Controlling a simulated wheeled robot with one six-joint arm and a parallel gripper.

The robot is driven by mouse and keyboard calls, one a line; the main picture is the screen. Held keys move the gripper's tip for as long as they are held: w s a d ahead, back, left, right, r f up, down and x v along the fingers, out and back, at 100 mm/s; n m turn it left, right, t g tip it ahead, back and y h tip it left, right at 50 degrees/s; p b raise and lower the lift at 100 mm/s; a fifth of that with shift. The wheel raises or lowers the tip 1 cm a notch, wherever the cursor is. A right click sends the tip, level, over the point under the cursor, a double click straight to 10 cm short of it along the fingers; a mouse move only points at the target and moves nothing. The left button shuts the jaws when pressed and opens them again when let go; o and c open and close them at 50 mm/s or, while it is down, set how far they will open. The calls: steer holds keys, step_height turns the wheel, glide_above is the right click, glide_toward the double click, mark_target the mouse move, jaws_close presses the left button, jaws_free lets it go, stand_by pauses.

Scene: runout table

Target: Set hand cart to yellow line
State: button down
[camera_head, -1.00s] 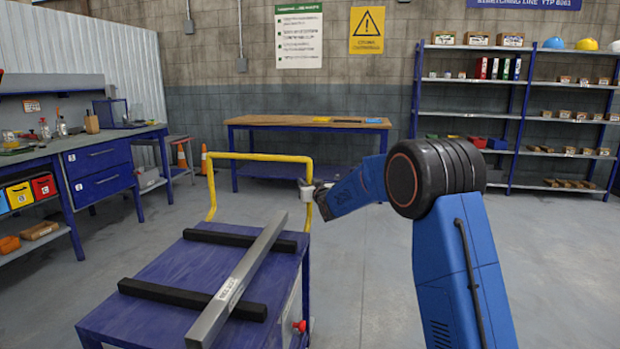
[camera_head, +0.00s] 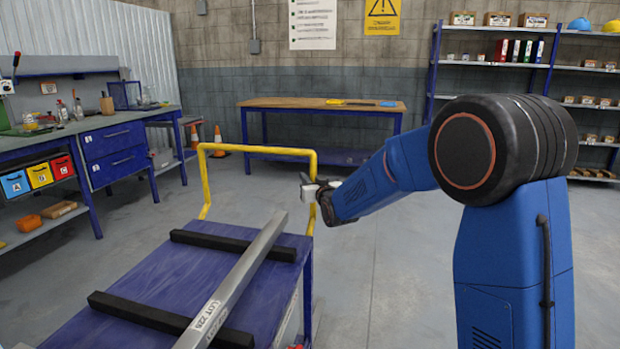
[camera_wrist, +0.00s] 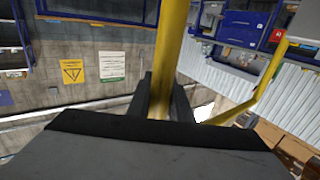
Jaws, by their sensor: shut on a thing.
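The hand cart (camera_head: 180,272) has a blue deck and stands in the lower left middle of the head view. Its yellow handle (camera_head: 255,151) rises at the far end. My gripper (camera_head: 318,191) is at the right post of the handle, shut on it. In the wrist view the yellow post (camera_wrist: 173,45) runs down between the two dark fingers (camera_wrist: 163,97). Two black strips (camera_head: 235,243) lie across the deck, and a long grey metal bar (camera_head: 238,275) marked with a lot label rests over them. No yellow floor line shows.
A workbench (camera_head: 115,120) with blue drawers stands at left. Orange cones (camera_head: 219,139) stand by the back wall. A wooden-topped table (camera_head: 320,104) is behind the cart, and a blue shelf rack (camera_head: 500,62) is at back right. Grey floor (camera_head: 400,270) right of the cart is clear.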

steer(key=c, duration=1.6)
jaws_free()
steer(key=v, duration=1.7)
steer(key=shift+s+r, duration=0.1)
steer(key=shift+s, duration=0.1)
steer(key=s+d+f+m+g+h, duration=0.1)
steer(key=s+d+f+g+h, duration=0.15)
steer(key=s+d, duration=0.5)
steer(key=s+d+f+m+g+h, duration=0.1)
steer(key=s+d+g, duration=0.3)
steer(key=s, duration=0.6)
steer(key=s+d+f+g, duration=0.2)
steer(key=s, duration=0.6)
steer(key=s+d+f+g+h, duration=0.1)
steer(key=s+d+f+g, duration=0.1)
steer(key=s, duration=0.7)
steer(key=s+d+f+m+g, duration=0.1)
steer(key=s+d+f+g, duration=0.1)
steer(key=s, duration=0.6)
steer(key=shift+s+d+f+h, duration=0.15)
steer(key=shift+s+f+h, duration=0.1)
